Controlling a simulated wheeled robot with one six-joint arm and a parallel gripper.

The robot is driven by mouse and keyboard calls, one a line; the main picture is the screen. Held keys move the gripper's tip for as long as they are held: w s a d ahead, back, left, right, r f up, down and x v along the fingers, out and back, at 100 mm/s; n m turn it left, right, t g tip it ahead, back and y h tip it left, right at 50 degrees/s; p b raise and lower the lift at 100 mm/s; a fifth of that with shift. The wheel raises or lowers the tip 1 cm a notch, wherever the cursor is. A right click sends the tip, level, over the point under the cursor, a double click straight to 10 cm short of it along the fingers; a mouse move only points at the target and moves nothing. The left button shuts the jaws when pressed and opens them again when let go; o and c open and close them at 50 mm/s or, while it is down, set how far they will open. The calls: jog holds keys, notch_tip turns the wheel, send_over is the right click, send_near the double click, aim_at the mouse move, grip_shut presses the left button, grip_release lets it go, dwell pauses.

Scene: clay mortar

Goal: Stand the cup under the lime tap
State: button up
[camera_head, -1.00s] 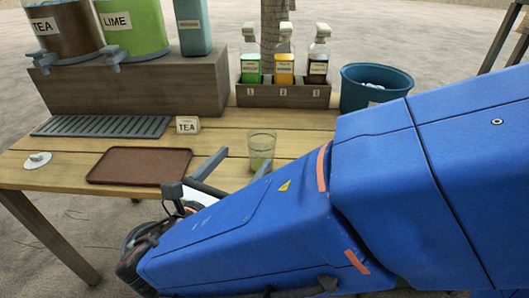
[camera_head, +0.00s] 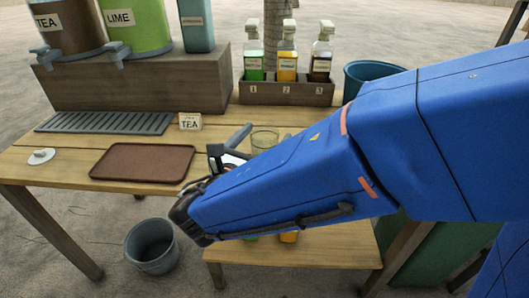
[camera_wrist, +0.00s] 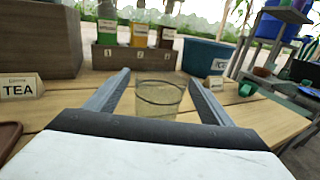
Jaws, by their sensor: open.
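The clear glass cup (camera_head: 265,140) stands upright on the wooden table; its lower part is hidden behind my arm in the head view. In the wrist view the cup (camera_wrist: 158,97) is between the two fingers of my gripper (camera_wrist: 159,92), which is open, with gaps showing at both sides. The lime dispenser (camera_head: 139,24) is green and stands on a dark wooden riser (camera_head: 135,82) at the back left, its grey tap (camera_head: 122,46) at the lower front. A grey slatted drip tray (camera_head: 105,123) lies in front of the riser.
A tea dispenser (camera_head: 68,30) and a blue-grey container (camera_head: 197,25) flank the lime one. A TEA card (camera_head: 190,121), brown tray (camera_head: 142,162) and white disc (camera_head: 41,156) are on the table. Bottles stand in a numbered rack (camera_head: 287,93), beside a blue tub (camera_head: 372,77). A bucket (camera_head: 151,247) is on the ground.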

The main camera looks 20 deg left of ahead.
jog(key=shift+w, duration=0.15)
jog(key=c, duration=1.6)
jog(key=shift+o, duration=0.2)
notch_tip(320, 180, up, 10)
